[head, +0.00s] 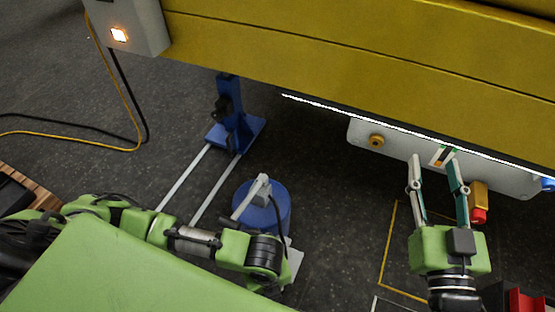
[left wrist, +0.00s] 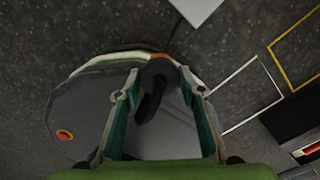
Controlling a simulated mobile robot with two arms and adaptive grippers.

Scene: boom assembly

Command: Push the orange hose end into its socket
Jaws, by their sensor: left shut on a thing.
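A round orange-brown socket (head: 376,140) sits on the left part of the pale panel (head: 395,150) under the yellow boom. My left gripper (left wrist: 155,85) is shut on a dark, curved hose piece (left wrist: 152,100) in the left wrist view. A small orange-red bit (left wrist: 160,57) shows at its far end; I cannot tell whether it is the orange hose end. In the head view the left fingers are hidden, and that arm lies low, well away from the panel. My right gripper (head: 436,172) is open, its fingertips in front of the panel, right of the orange-brown socket.
An orange block with a red bottom (head: 478,198) is right of my right gripper, and a blue fitting (head: 548,183) is at the panel's right end. A blue drum with a grey lever (head: 262,208) stands behind my left arm. The yellow boom (head: 350,65) overhangs the panel.

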